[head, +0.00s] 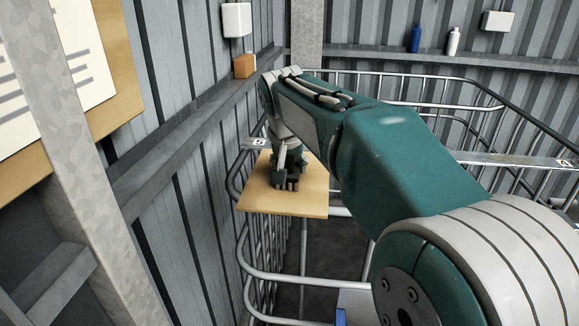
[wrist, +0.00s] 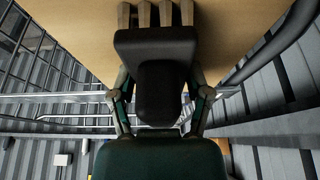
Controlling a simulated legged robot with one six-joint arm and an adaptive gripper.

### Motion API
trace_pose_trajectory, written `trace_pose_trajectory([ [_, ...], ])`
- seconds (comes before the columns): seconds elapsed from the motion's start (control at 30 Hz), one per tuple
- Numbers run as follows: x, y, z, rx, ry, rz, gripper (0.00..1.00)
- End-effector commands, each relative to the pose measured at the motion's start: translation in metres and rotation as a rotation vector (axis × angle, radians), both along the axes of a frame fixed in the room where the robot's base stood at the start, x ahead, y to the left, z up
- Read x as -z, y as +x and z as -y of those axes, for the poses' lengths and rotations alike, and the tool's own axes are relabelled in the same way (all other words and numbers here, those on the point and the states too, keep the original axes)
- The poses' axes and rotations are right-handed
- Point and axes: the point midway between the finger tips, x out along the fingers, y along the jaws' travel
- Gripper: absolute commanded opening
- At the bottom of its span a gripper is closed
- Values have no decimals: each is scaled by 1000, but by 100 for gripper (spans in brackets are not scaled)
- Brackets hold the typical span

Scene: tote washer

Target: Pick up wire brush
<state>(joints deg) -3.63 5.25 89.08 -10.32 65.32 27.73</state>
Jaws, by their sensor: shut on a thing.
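The wire brush (head: 291,182) is a dark block with several pale grey tufts pointing down. It is over the tan wooden board (head: 255,198). My gripper (head: 289,166) is right above the brush, pointing down, and is shut on it. In the wrist view the brush (wrist: 155,45) shows as a black block with a rounded handle part between my fingers, and its tufts are at the top edge. I cannot tell whether the tufts touch the board. My fingers hide part of the brush in the head view.
Metal tube rails (head: 430,104) surround the board and run to the right. A grey ledge (head: 190,133) on the left wall holds an orange-brown block (head: 244,66). Blue (head: 415,39) and white (head: 453,42) bottles stand on the back ledge.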

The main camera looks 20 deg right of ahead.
Motion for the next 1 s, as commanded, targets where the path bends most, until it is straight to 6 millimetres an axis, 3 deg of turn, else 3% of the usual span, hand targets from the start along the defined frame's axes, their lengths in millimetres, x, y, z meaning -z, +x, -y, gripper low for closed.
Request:
trace_pose_trajectory([
  [0.23,-4,0,-1,0,1,-3,12],
  [0.43,-30,1,-1,-1,2,1,12],
  [0.87,-93,-51,12,1,0,2,12],
  [1.0,-103,-77,18,1,0,0,12],
])
